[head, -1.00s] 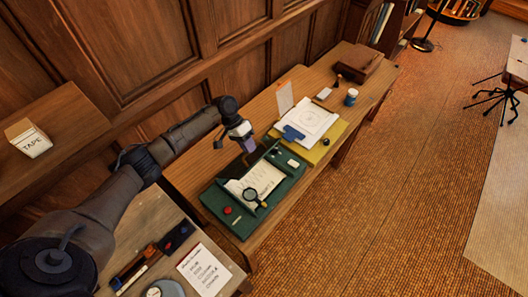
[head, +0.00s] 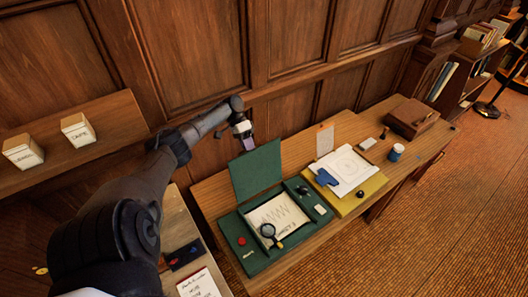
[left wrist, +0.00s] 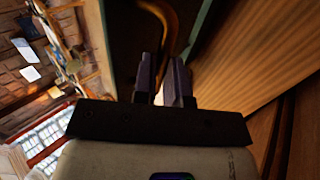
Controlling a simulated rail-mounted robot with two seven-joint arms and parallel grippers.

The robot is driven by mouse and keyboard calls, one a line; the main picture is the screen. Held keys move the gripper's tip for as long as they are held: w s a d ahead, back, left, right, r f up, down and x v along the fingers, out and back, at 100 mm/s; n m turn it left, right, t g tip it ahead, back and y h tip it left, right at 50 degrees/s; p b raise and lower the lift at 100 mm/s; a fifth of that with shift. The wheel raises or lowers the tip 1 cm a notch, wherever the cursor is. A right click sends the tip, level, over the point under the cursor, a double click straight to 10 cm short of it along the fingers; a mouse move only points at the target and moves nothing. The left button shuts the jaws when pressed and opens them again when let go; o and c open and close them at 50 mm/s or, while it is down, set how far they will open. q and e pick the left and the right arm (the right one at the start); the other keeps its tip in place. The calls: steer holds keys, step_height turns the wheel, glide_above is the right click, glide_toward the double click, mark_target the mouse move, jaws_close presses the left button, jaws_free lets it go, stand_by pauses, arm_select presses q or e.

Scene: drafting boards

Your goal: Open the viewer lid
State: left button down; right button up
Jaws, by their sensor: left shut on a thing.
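The viewer is a green box (head: 242,262) on the wooden desk. Its green lid (head: 257,172) stands raised at the back edge, inner face showing, so the inside is exposed. A white sheet with a zigzag line (head: 272,212) and a magnifier (head: 268,231) lie in it. My left gripper (head: 247,141) is at the top edge of the lid. In the left wrist view its fingers (left wrist: 166,72) are close together at a curved brass handle (left wrist: 165,22), beside a green edge (left wrist: 200,28). The exact grip is partly hidden by the fingers. My right gripper is out of view.
Right of the viewer lie a yellow board (head: 345,201) with a clipboard sheet (head: 346,168), a blue jar (head: 396,152) and a brown case (head: 411,118). The panelled wall (head: 300,55) rises behind the desk. Two labelled boxes stand on the left shelf.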

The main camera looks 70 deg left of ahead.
arm_select(q)
steer(key=shift+s+a+f+b, duration=0.2)
steer(key=shift+a+f, duration=0.1)
steer(key=shift+f, duration=0.2)
steer(key=shift+s+a+f+b, duration=0.15)
steer(key=shift+a+f, duration=0.1)
steer(key=shift+f, duration=0.25)
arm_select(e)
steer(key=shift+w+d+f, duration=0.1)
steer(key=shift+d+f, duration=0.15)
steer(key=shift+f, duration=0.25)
arm_select(q)
steer(key=c, duration=1.4)
jaws_free()
steer(key=shift+w+d, duration=0.1)
steer(key=shift+o, duration=1.2)
steer(key=shift+r, duration=0.2)
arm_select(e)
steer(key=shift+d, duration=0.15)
arm_select(q)
steer(key=b+v, duration=0.3)
steer(key=v, duration=0.4)
steer(key=shift+a+r, duration=0.2)
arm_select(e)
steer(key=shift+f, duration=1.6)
